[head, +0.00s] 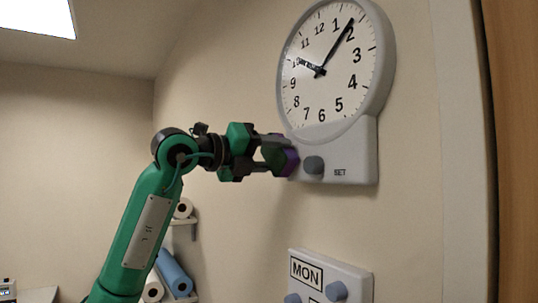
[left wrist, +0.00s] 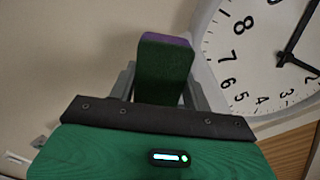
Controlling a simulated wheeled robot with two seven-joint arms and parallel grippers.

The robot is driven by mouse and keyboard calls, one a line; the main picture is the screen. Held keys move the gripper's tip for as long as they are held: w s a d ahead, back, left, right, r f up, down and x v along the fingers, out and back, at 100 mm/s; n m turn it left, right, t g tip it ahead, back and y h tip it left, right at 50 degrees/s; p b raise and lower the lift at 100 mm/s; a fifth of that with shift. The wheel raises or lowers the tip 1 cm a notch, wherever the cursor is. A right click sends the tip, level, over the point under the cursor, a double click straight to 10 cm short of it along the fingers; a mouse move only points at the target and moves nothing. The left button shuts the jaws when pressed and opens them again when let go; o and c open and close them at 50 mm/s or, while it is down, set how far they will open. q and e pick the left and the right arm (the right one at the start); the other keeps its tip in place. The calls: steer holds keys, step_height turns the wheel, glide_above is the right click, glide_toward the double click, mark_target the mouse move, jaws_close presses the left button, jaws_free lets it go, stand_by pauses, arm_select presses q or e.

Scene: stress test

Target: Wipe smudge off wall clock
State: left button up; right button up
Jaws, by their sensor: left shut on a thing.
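The wall clock (head: 338,105) has a white face, black numerals and hands, and a grey rim. Its grey lower housing (head: 358,150) carries a round dark knob (head: 314,165) and the word SET. My left gripper (head: 272,154) is shut on a green and purple block that looks like a sponge (head: 291,162). The block is at the left edge of the housing, beside the knob; I cannot tell whether it touches. In the left wrist view the block (left wrist: 163,72) sits between the fingers, with the clock face (left wrist: 262,60) to its right. I cannot make out a smudge.
A grey panel marked MON (head: 330,278), with protruding knobs, is on the wall below the clock. White rolls (head: 183,208) and a blue roll (head: 173,270) are on shelves behind my left arm. A wooden edge (head: 513,150) stands at the far right.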

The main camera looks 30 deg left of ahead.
mark_target(282, 156)
arm_select(q)
steer(key=shift+w+d, duration=0.15)
steer(key=shift+w, duration=0.1)
steer(key=shift+s+d+b, duration=0.25)
steer(key=shift+s+d, duration=0.25)
steer(key=shift+d, duration=0.3)
steer(key=shift+s+d+b, duration=0.25)
steer(key=shift+s+d, duration=0.25)
steer(key=shift+d, duration=0.3)
steer(key=shift+f, duration=0.1)
steer(key=shift+a+f, duration=0.1)
steer(key=shift+w+a+r, duration=0.2)
steer(key=shift+w+a, duration=0.35)
steer(key=shift+a, duration=0.2)
steer(key=shift+w+a, duration=0.5)
steer(key=shift+a, duration=0.4)
steer(key=shift+s+d, duration=0.1)
